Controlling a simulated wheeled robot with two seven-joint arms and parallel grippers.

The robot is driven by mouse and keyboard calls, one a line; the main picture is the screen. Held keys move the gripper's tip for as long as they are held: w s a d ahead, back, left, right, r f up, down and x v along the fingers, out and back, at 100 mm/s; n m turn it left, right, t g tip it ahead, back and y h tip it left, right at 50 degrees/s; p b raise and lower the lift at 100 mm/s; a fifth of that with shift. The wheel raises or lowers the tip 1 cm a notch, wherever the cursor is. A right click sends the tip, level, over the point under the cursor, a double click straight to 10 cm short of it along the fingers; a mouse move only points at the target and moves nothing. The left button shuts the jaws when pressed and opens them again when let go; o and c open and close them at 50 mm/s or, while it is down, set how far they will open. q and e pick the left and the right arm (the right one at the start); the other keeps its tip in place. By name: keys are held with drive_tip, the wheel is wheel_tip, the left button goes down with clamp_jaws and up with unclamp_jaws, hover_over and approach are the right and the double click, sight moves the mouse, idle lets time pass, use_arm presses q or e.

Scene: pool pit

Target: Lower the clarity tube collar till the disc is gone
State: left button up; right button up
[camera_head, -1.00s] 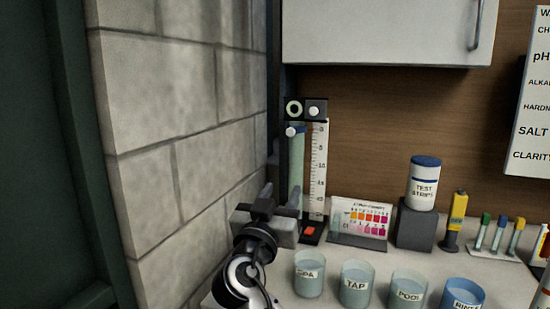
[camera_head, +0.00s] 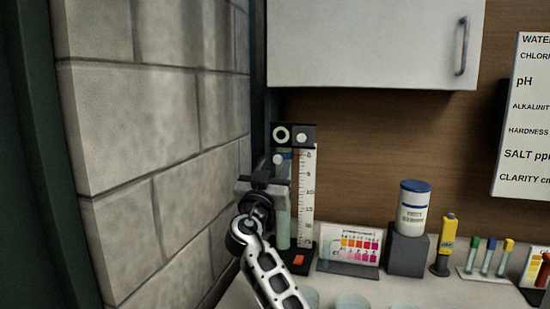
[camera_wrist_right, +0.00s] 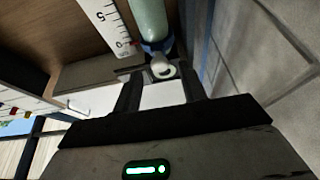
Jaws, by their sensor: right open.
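The clarity tube (camera_head: 284,222) is a pale green upright column beside a white numbered scale (camera_head: 304,195). Its blue collar with a pale round knob (camera_head: 278,159) sits near the top, close to the scale's 0. The collar also shows in the wrist view (camera_wrist_right: 158,46). At the head of the stand are a pale ring on black (camera_head: 281,134) and a white round spot (camera_head: 301,138). My right gripper (camera_head: 270,168) is open in front of the upper tube, just below the knob, partly hiding the tube. In the wrist view its fingers (camera_wrist_right: 160,88) straddle the knob's line. I cannot tell whether they touch it.
A block wall (camera_head: 165,150) stands close on the left. A wall cabinet (camera_head: 370,45) hangs above. To the right are a colour chart (camera_head: 349,244), a test strips tub (camera_head: 413,207) on a grey block and a yellow bottle (camera_head: 446,240). Cups (camera_head: 352,301) stand at the front.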

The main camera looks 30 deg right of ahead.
drive_tip(key=shift+w+d+r, duration=0.3)
drive_tip(key=shift+w+d, duration=0.15)
drive_tip(key=shift+d, duration=0.05)
use_arm(q)
drive_tip(key=shift+w+a+r, duration=0.15)
drive_tip(key=shift+w, duration=0.05)
use_arm(e)
drive_tip(key=shift+w+d, duration=0.1)
